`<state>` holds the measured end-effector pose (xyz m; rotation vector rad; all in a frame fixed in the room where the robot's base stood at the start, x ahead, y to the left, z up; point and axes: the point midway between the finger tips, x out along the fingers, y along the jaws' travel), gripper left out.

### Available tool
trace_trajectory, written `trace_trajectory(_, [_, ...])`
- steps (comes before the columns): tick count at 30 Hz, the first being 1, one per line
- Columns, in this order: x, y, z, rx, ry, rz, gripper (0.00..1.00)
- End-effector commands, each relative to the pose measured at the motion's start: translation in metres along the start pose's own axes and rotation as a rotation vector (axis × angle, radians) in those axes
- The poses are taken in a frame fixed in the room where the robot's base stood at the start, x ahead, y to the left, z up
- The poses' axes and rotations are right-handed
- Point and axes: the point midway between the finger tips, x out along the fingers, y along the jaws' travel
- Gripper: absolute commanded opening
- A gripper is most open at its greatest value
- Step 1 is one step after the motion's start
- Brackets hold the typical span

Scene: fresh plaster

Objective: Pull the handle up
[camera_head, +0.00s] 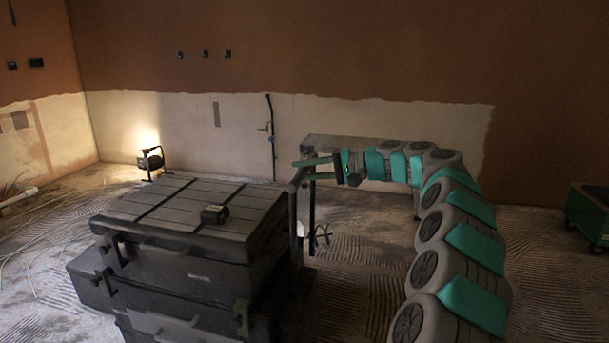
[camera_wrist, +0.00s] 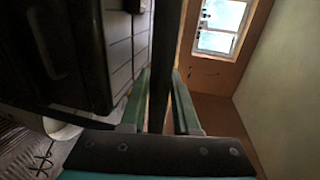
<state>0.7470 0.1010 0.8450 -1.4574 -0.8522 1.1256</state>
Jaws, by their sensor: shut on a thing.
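A stack of dark grey tool cases (camera_head: 170,262) stands on the floor at left of centre in the head view. Its dark handle (camera_head: 298,179) is at the right side of the stack, a little above the lid, on upright posts. My gripper (camera_head: 308,168) reaches in from the right with its green fingers around the handle's top bar. In the wrist view the dark bar (camera_wrist: 164,50) runs between the two fingers of my gripper (camera_wrist: 160,80), which are shut on it. The lower ends of the posts are partly hidden behind the cases.
A small dark object (camera_head: 214,214) lies on the lid. A lit work lamp (camera_head: 150,160) stands near the back wall. A green cart (camera_head: 590,215) is at the far right. Cables and a pale tube (camera_head: 18,197) lie at left.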

Motion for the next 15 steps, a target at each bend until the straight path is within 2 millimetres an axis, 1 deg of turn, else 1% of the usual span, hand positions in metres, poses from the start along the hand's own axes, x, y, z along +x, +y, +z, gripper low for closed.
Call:
trace_trajectory(1, [-0.0008,-0.0034,-0.0005,-0.001,0.003,-0.003,0.00])
trace_trajectory(11, [-0.0014,-0.0064,-0.0006,-0.003,0.005,-0.007,0.00])
trace_trajectory(12, [-0.0015,-0.0068,-0.0007,-0.004,0.005,-0.008,0.32])
trace_trajectory(15, [-0.0015,-0.0067,-0.0006,-0.003,0.005,-0.008,0.43])
